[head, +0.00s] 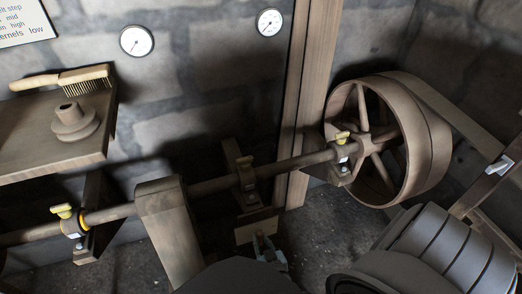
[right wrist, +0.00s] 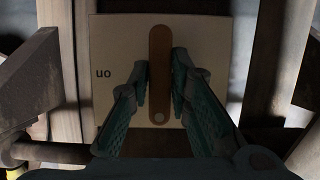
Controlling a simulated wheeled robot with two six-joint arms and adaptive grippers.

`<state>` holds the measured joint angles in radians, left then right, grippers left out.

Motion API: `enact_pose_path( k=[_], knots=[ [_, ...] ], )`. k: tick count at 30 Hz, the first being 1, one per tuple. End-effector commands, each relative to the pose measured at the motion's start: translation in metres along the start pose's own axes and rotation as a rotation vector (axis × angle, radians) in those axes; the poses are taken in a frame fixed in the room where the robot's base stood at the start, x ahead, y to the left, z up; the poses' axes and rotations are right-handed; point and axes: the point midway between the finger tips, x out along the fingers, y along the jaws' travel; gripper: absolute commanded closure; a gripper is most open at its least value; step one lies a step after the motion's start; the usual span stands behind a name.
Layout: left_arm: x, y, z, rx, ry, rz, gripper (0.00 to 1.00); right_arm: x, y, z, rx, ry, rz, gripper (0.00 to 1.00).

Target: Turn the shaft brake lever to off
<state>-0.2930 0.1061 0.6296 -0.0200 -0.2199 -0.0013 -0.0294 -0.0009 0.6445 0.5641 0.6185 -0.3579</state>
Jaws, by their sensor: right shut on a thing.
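The shaft brake lever (right wrist: 159,45) is a flat brown bar with rounded ends. It stands upright in the right wrist view, with a small round pin near its lower end. It lies over a pale plate (right wrist: 115,40) with "on" printed upside down left of the lever. No "off" mark shows. My right gripper (right wrist: 160,78) has its two green fingers shut on the lever, one on each side. In the head view the plate (head: 257,227) is low in the middle, with my right gripper (head: 266,245) against it. My left gripper is not in view.
A long shaft (head: 215,185) runs across to a large spoked pulley (head: 390,135) with a belt. A shelf (head: 60,150) holds a brush (head: 75,78). Two gauges hang on the stone wall.

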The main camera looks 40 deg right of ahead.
Motion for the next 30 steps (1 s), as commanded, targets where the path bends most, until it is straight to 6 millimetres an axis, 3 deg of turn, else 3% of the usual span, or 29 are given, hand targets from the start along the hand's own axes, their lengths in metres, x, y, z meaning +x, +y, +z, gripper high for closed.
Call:
enact_pose_path(
  k=[9,10,13,24,30],
  knots=[
    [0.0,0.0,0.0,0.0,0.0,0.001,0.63,0.0,0.0,0.0,-0.001,0.0,0.0,1.0],
    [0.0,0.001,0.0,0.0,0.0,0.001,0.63,0.0,0.0,0.0,-0.001,0.0,0.0,0.77],
    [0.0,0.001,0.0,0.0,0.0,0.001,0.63,0.0,0.0,0.0,-0.001,0.0,0.0,0.63],
    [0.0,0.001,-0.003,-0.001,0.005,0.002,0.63,-0.001,0.001,-0.002,0.001,0.001,0.004,0.63],
    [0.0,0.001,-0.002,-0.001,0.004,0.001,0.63,-0.01,0.001,-0.022,0.002,0.003,0.002,0.63]
  ],
)
